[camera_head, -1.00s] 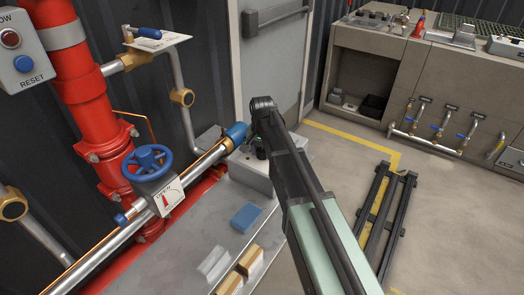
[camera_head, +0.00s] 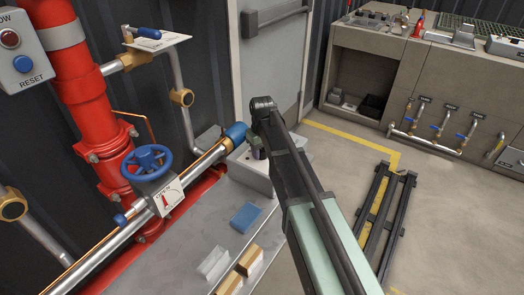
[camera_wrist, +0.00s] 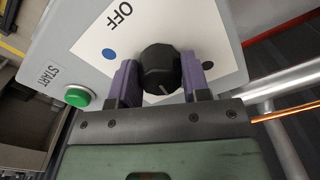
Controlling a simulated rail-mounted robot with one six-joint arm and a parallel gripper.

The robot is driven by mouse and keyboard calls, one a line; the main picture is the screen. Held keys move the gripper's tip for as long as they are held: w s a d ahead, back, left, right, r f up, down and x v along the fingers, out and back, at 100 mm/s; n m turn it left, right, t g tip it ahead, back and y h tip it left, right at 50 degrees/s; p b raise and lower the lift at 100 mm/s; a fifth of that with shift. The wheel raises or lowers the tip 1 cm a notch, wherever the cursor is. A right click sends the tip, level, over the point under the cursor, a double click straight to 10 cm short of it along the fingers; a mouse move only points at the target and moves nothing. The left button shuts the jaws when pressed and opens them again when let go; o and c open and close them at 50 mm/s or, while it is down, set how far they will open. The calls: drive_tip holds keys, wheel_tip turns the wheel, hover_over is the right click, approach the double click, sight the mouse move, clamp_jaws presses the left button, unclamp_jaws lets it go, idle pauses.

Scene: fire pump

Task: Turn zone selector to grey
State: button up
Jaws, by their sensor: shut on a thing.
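The zone selector is a black faceted knob (camera_wrist: 158,66) on a white plate (camera_wrist: 190,30) marked OFF. A blue dot (camera_wrist: 109,54) lies left of the knob and a dark grey dot (camera_wrist: 208,92) to its right, partly beside a finger. A pale line on the knob's face lies at its lower side, nearest my gripper. My gripper (camera_wrist: 159,80) is shut on the knob, with one purple finger on each side.
A green START button (camera_wrist: 77,96) sits on the same box, close to the left finger. A steel pipe with a blue end (camera_head: 236,132) runs beside the box. A blue handwheel (camera_head: 147,164) is at left. A blue block (camera_head: 245,217) lies on the bench (camera_head: 190,255).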

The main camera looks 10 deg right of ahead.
sight(262, 149)
drive_tip(key=shift+n, duration=1)
drive_tip(key=o, duration=0.9)
drive_tip(key=shift+o, duration=0.2)
wheel_tip(262, 149, up, 11)
drive_tip(key=p, duration=1.1)
drive_tip(key=shift+f, duration=0.1)
